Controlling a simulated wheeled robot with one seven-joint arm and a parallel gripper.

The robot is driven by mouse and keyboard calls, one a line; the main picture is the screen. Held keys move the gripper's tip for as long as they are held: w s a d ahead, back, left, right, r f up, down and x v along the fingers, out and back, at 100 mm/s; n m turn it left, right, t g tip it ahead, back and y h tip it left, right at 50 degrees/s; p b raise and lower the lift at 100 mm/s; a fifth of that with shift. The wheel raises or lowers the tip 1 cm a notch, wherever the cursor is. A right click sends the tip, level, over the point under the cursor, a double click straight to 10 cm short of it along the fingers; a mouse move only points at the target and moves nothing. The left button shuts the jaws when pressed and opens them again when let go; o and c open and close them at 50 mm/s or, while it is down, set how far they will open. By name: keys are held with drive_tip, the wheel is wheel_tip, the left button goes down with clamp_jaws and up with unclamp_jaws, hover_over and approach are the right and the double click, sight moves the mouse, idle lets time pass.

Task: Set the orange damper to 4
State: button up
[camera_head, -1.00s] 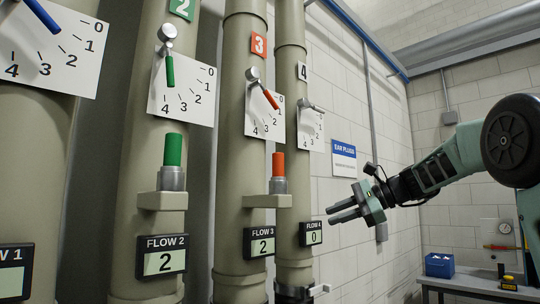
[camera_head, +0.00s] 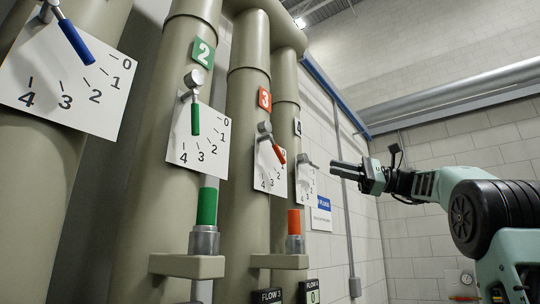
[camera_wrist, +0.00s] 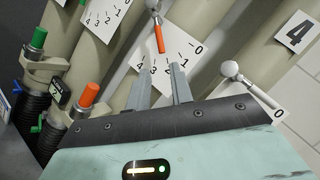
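The orange damper (camera_head: 279,153) is a short orange lever on a silver pivot, on pipe 3's white dial. In the head view it points down and right, close to the 2. The orange damper also shows at the top centre of the wrist view (camera_wrist: 160,40). The white dial (camera_head: 266,178) carries marks up to 4 at its lower left. My gripper (camera_head: 333,168) is right of the dial in the head view. In the wrist view its two fingers (camera_wrist: 161,68) are apart with nothing between them, and the lever's tip appears just beyond them, not gripped.
Pipe 4's grey lever (camera_wrist: 250,88) lies close on the right in the wrist view. An orange cylinder (camera_head: 294,222) stands on a bracket below the dial. The green damper (camera_head: 195,118) and blue damper (camera_head: 76,42) are left. The FLOW 3 display is cut off.

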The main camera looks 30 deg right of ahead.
sight(279, 158)
drive_tip(key=p+x, duration=0.5)
drive_tip(key=x, duration=1.1)
drive_tip(key=shift+w+a+p, duration=0.1)
drive_tip(key=shift+w+p, duration=0.1)
drive_tip(key=shift+p, duration=0.1)
clamp_jaws()
